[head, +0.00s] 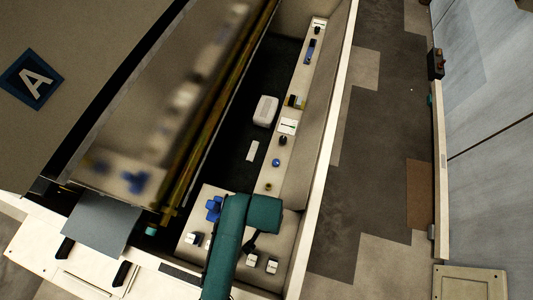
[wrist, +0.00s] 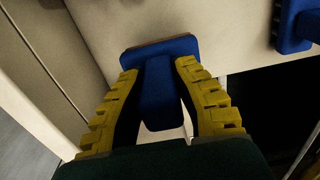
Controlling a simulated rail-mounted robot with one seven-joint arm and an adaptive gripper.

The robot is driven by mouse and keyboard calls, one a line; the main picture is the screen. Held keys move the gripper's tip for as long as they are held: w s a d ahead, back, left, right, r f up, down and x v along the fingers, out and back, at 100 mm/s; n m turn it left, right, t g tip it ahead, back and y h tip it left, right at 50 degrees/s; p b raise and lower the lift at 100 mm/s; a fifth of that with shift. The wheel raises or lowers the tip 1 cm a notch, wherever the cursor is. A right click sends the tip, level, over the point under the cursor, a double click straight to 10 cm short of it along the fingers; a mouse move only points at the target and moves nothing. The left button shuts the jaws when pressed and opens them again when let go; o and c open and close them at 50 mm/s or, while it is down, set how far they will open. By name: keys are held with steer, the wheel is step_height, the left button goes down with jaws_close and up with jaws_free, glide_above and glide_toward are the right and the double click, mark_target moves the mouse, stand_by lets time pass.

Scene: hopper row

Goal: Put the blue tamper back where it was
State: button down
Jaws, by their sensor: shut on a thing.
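The blue tamper (wrist: 158,92) is between the two yellow fingers of my gripper (wrist: 157,70) in the wrist view. Its handle runs down between the fingers, and its wide flat plate spreads beyond the fingertips. The fingers are shut on the handle. The plate is over or against a pale beige surface (wrist: 105,22); I cannot tell whether it touches. In the head view my teal arm reaches over the near beige shelf and hides the tamper and the fingers.
Another blue object (wrist: 290,28) shows at the wrist view's upper right, beside a dark gap. In the head view a blue piece (head: 213,208) and small white blocks (head: 272,265) sit on the near shelf. A narrow ledge (head: 272,178) with small items runs along the dark trough (head: 240,130).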

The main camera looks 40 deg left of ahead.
steer(key=shift+f, duration=1.35)
steer(key=shift+f, duration=0.15)
steer(key=c, duration=1)
jaws_free()
steer(key=shift+o, duration=0.2)
step_height(320, 180, up, 12)
steer(key=shift+s+r, duration=0.1)
steer(key=shift+r, duration=0.05)
